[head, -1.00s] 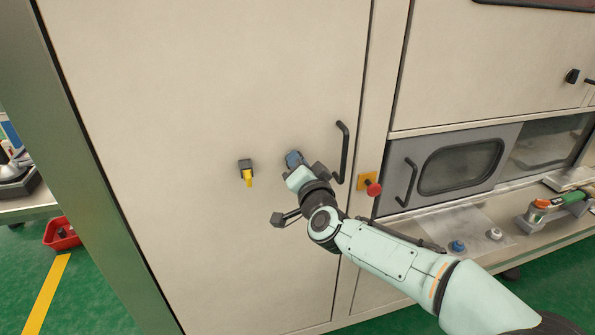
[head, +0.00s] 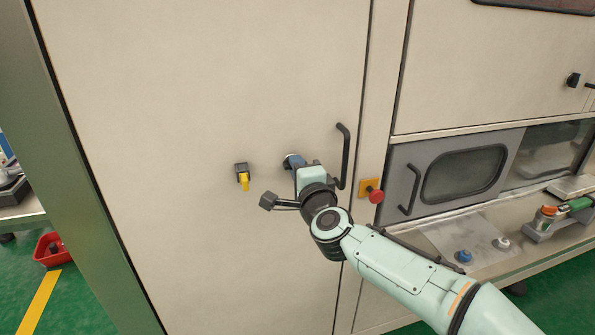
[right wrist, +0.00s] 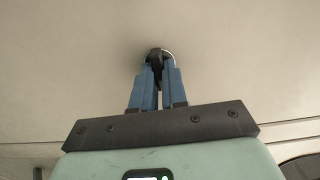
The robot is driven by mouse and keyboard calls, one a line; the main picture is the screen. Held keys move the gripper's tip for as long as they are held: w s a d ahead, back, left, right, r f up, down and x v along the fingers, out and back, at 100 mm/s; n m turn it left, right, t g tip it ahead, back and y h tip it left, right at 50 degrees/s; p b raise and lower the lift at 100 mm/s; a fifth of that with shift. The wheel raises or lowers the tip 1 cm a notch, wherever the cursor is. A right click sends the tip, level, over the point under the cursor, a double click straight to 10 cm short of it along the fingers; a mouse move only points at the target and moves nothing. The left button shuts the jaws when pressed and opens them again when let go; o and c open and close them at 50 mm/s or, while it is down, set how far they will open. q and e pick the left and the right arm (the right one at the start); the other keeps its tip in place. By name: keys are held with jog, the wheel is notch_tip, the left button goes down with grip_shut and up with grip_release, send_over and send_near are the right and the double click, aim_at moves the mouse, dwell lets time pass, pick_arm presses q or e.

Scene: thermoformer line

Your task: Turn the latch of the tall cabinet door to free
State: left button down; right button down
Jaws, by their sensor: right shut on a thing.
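The tall cabinet door (head: 220,80) is a large beige panel and looks closed. Its latch (right wrist: 159,54) is a small dark piece on a pale round base on the door face, left of the black door handle (head: 343,156). My right gripper (head: 293,160) reaches up to the latch. In the right wrist view its two blue fingers (right wrist: 156,78) are close together, shut on the latch's dark part. The gripper hides most of the latch, so its exact angle cannot be told. My left gripper is not in view.
A black and yellow switch (head: 242,177) sits on the door left of my gripper. A red stop button (head: 375,196) on a yellow plate is right of the door. A grey windowed door (head: 455,172) and a bench with parts lie further right.

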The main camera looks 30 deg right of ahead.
dwell(0.6)
jog(key=c, duration=1.2)
grip_release()
jog(key=shift+o, duration=0.2)
jog(key=shift+s, duration=0.1)
jog(key=v, duration=1.3)
jog(key=shift+a, duration=0.15)
